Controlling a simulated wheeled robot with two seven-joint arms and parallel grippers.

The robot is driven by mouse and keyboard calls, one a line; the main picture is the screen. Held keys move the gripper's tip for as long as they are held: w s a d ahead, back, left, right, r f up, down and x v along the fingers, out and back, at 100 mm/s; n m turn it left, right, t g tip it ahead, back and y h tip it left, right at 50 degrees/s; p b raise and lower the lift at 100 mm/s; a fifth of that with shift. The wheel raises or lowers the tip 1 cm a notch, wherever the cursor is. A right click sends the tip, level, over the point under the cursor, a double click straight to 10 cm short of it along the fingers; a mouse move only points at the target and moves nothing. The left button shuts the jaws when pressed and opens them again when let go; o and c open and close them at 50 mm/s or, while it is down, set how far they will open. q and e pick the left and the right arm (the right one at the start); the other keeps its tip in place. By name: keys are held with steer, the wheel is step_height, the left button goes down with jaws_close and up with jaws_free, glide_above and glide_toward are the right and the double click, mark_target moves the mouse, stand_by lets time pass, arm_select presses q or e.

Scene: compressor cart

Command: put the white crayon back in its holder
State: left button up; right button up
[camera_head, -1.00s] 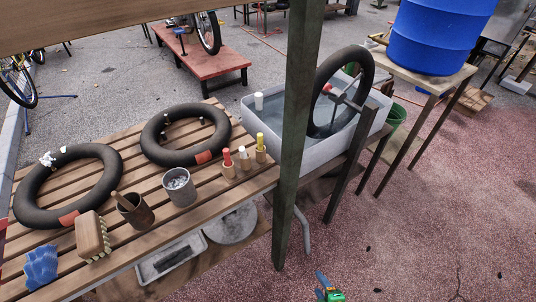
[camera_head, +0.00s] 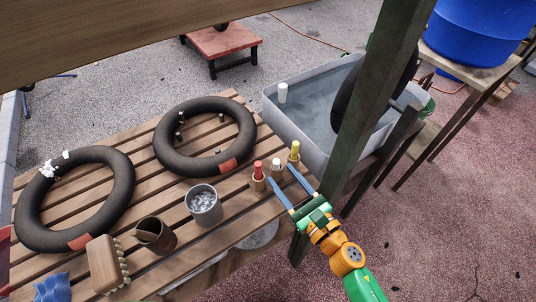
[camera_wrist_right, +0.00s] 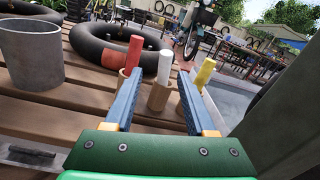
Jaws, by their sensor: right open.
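The white crayon (camera_head: 276,165) stands upright in the middle wooden holder, between the red crayon (camera_head: 258,170) and the yellow crayon (camera_head: 294,150), each in a holder of its own. In the right wrist view the white crayon (camera_wrist_right: 164,66) rises from its wooden holder (camera_wrist_right: 159,95). My right gripper (camera_head: 279,175) is open, with its blue fingers reaching toward the middle holder. In the wrist view the fingers lie left and right of the white crayon, with gaps. The fingers hide part of the holders in the head view. My left gripper is not in view.
The slatted bench (camera_head: 150,137) carries two black inner tubes, a metal can (camera_head: 204,205), a brown pot (camera_head: 155,235) and a brush (camera_head: 106,264). A dark post (camera_head: 372,100) stands close to my right arm.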

mark_target(278, 167)
steer(key=x, duration=0.5)
steer(key=shift+w+d, duration=0.15)
steer(key=shift+w, duration=0.05)
steer(key=shift+s+d, duration=0.15)
steer(key=shift+s, duration=0.05)
jaws_close()
steer(key=shift+r+p, duration=0.1)
steer(key=shift+p, duration=0.2)
